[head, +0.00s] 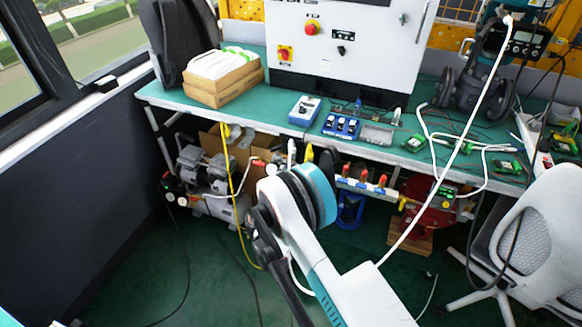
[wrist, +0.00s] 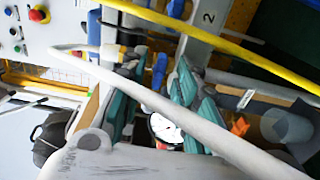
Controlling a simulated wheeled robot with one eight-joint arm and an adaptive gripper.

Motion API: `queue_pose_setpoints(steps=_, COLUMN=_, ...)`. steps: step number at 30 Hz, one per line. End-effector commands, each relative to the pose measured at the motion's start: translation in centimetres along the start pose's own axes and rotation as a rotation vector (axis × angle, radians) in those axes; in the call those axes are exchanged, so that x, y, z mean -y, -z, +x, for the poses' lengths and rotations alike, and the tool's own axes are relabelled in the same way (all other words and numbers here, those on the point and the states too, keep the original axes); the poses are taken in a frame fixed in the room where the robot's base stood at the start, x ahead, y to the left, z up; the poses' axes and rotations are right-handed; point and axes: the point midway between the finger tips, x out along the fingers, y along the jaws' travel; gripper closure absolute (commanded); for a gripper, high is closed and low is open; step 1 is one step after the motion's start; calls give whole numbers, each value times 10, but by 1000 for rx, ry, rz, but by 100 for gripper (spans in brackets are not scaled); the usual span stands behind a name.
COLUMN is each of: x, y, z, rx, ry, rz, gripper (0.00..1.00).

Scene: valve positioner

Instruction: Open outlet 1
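My gripper (wrist: 160,66) shows in the wrist view with teal fingers spread apart. A blue lever-like part (wrist: 158,71) appears in the gap between them; I cannot tell whether the fingers touch it. Another blue handle (wrist: 175,9) is farther up, beside a pale plate marked "2" (wrist: 209,17), and a blue part (wrist: 93,27) lies to the left. No "1" label is readable, so I cannot tell which is outlet 1. In the head view, my arm's wrist hides the area under the bench where my gripper is. A row of red-handled valves (head: 363,175) shows to its right.
A yellow hose (wrist: 230,42) and a white hose (wrist: 190,122) cross the wrist view close to my gripper. The green bench (head: 280,118) overhangs the area. A pump (head: 210,170) stands left, a white chair (head: 545,230) right. The green floor at lower left (head: 150,285) is mostly clear.

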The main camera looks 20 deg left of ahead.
Motion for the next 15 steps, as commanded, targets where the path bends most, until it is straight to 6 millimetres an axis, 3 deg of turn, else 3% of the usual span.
queue_pose_setpoints(steps=5, x=0, y=0, z=0, rx=0, ry=0, rz=0, gripper=72)
queue_pose_setpoints(steps=9, x=0, y=0, z=0, rx=0, ry=0, rz=0, gripper=100)
queue_pose_setpoints(steps=15, x=0, y=0, z=0, rx=0, ry=0, rz=1, gripper=100)
